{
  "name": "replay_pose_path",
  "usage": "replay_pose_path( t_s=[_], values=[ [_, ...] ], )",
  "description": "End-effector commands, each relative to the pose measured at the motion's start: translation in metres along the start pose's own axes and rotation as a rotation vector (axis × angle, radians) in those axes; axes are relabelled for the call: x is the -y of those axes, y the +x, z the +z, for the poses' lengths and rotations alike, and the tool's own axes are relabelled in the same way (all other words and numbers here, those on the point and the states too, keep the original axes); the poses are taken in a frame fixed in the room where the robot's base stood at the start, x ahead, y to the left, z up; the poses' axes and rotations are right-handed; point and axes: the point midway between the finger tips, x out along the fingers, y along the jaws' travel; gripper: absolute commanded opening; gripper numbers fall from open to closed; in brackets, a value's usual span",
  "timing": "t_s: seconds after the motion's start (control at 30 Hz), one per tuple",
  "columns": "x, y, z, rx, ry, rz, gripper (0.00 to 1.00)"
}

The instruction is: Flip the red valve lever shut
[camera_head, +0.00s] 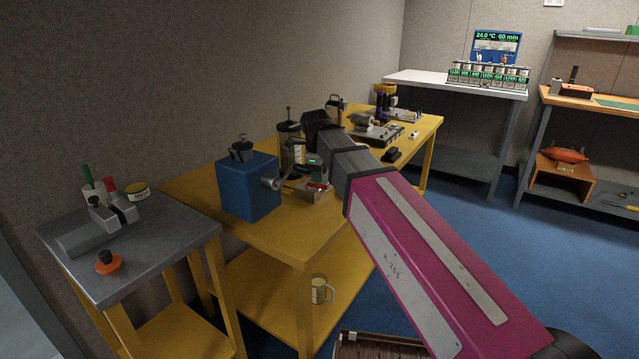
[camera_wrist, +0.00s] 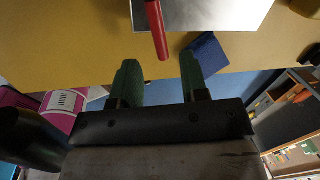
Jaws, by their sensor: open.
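The red lever (camera_wrist: 157,30) shows in the wrist view as a straight red bar that reaches down from the top edge beside a grey metal plate (camera_wrist: 205,12). My gripper (camera_wrist: 158,62) has its two green fingers apart, one on each side of the lever's line. The lever's free end appears near the gap between the fingertips, and I see no contact. In the head view a small red part (camera_head: 318,185) shows low by a grey plate on the yellow bench, close to my gripper. The lever's mount is hidden.
A blue box (camera_head: 248,188) with a metal shaft stands left of the plate on the yellow bench (camera_head: 290,232). A grey side table (camera_head: 150,245) holds pens and an orange knob. Several devices stand farther back along the bench. A mug (camera_head: 319,291) sits on the lower shelf.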

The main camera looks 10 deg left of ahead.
Motion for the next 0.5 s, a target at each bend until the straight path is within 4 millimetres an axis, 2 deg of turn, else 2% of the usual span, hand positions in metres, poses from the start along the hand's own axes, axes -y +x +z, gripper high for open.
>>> replay_pose_path(
  t_s=[0.2,0.5],
  values=[
    [0.0,0.028,0.0,0.0,0.0,0.001,0.41],
    [0.0,0.041,0.0,0.001,0.0,0.0,0.41]
  ],
)
